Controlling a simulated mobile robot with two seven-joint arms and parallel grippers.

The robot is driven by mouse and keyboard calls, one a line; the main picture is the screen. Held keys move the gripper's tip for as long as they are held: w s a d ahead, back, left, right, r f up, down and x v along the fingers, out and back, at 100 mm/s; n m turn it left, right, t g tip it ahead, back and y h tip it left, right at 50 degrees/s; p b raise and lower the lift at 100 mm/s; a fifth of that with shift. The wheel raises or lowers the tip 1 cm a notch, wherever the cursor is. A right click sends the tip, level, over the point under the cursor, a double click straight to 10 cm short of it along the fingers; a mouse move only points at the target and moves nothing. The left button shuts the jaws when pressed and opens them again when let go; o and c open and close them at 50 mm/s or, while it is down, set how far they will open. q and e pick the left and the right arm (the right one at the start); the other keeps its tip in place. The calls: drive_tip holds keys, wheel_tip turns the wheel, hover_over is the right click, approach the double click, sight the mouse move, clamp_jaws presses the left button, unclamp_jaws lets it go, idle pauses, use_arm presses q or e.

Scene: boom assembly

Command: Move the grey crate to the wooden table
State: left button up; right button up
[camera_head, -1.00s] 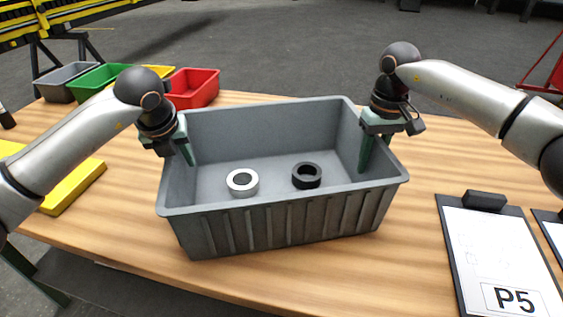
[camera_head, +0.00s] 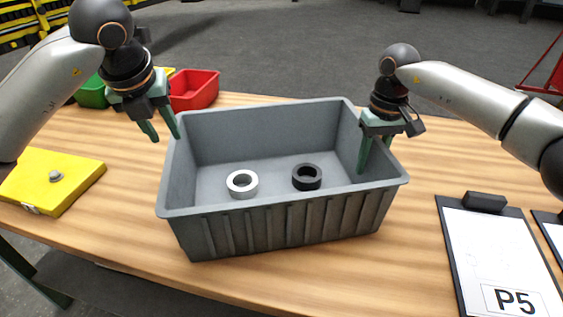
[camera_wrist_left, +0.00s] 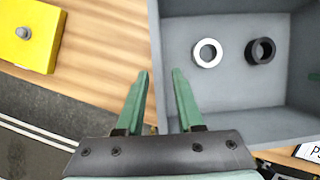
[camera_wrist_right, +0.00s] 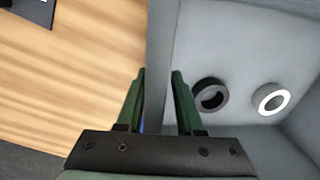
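The grey crate (camera_head: 290,225) stands upright on the wooden table (camera_head: 440,150). A white ring (camera_head: 242,184) and a black ring (camera_head: 307,177) lie on its floor; both also show in the left wrist view and the right wrist view. My left gripper (camera_head: 166,138) is open and empty, raised just above and outside the crate's left wall. My right gripper (camera_head: 376,158) is at the right wall, with one finger inside the crate and one outside. Its fingers look as far apart as the left ones, around the rim (camera_wrist_right: 158,60); contact is hard to tell.
A yellow box (camera_head: 55,180) with a grey knob lies left of the crate. Red (camera_head: 195,92) and green (camera_head: 92,92) bins stand behind at left. A clipboard marked P5 (camera_head: 500,255) lies at the right. The table between crate and clipboard is clear.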

wheel_tip(320, 180, up, 12)
drive_tip(key=shift+d, duration=0.3)
idle(0.6)
